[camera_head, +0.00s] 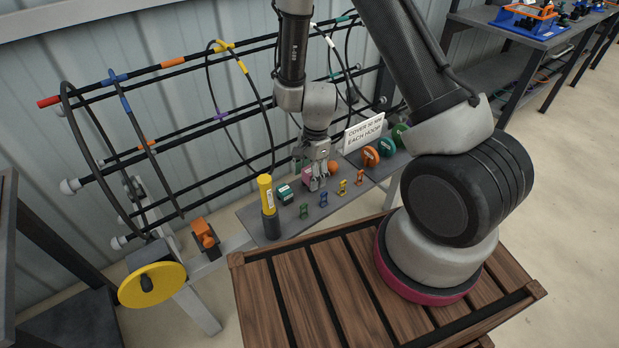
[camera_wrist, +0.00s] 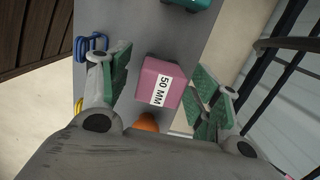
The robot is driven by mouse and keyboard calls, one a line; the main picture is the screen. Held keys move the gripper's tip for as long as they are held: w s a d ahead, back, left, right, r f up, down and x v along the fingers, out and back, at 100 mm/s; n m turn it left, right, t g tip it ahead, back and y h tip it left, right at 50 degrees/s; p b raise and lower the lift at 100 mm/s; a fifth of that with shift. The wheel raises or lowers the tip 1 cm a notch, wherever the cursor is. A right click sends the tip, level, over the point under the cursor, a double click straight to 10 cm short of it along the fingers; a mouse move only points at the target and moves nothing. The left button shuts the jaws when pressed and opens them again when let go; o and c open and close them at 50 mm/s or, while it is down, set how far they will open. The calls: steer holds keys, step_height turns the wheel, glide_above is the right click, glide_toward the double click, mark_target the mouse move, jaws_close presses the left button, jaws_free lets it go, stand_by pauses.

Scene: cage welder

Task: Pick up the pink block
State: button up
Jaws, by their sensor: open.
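The pink block (camera_wrist: 160,88) lies on the grey shelf in the wrist view, with a white "50 MM" label on its top. It is in the gap between the two green-padded fingers of my gripper (camera_wrist: 157,86), which are open. I cannot tell how far below the fingertips it is. In the head view my gripper (camera_head: 318,178) points down over the shelf, and the pink block (camera_head: 308,175) shows partly beside the fingers, partly hidden by them.
On the grey shelf (camera_head: 340,205) are a teal block (camera_head: 285,194), an orange ball (camera_head: 333,167), several small coloured clips, a yellow marker (camera_head: 266,194) and a sign (camera_head: 364,132). A hooped black cage (camera_head: 180,140) stands behind.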

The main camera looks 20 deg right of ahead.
steer(key=shift+f, duration=0.2)
steer(key=c, duration=1.1)
steer(key=shift+o, duration=0.2)
steer(key=shift+r, duration=0.1)
